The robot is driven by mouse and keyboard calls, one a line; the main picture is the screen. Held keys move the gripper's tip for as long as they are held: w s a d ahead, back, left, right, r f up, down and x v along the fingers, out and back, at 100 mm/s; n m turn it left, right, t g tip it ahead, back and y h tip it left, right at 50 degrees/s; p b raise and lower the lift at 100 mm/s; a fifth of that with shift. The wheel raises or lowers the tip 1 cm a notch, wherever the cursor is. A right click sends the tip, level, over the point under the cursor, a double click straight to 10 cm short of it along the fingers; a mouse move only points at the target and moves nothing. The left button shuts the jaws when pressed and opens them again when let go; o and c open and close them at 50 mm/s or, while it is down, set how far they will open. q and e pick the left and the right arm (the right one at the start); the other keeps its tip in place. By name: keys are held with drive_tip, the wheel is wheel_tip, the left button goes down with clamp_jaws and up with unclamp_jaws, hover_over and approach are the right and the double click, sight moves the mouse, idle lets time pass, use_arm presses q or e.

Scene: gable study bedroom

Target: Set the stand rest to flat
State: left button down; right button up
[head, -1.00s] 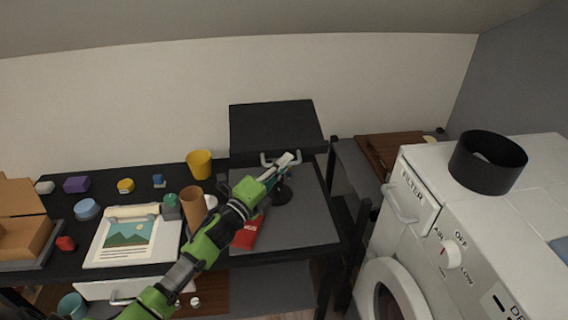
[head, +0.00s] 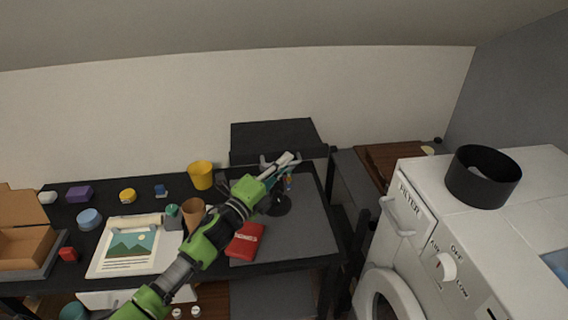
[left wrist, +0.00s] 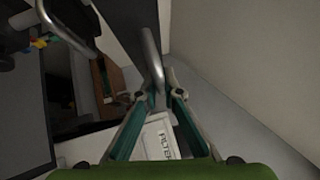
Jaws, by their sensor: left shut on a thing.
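The stand rest appears to be the dark panel (head: 270,136) at the back of the desk in the head view, with a metal handle on its front edge. My left gripper (head: 292,160) reaches over the desk to that handle and is shut on it. In the left wrist view the handle (left wrist: 152,58) runs down between the fingertips (left wrist: 160,98) of my gripper. The panel shows edge-on there as a dark slab (left wrist: 130,25). The fingers partly hide the handle in the head view. My right gripper is out of view.
A red packet (head: 245,240) and a black round base (head: 279,206) sit on the grey mat (head: 310,230) below my arm. A brown cup (head: 193,213) and yellow cup (head: 201,175) stand left. A white machine (head: 415,215) with a black bowl (head: 483,177) is at right.

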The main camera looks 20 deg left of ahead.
use_arm(q)
drive_tip(key=c, duration=2.2)
unclamp_jaws()
drive_tip(key=shift+r, duration=0.3)
drive_tip(key=shift+o, duration=0.2)
drive_tip(key=shift+s, duration=0.15)
drive_tip(key=shift+f, duration=0.1)
drive_tip(key=shift+s+f, duration=0.1)
drive_tip(key=v, duration=1.1)
drive_tip(key=shift+s, duration=0.45)
drive_tip(key=shift+a, duration=0.1)
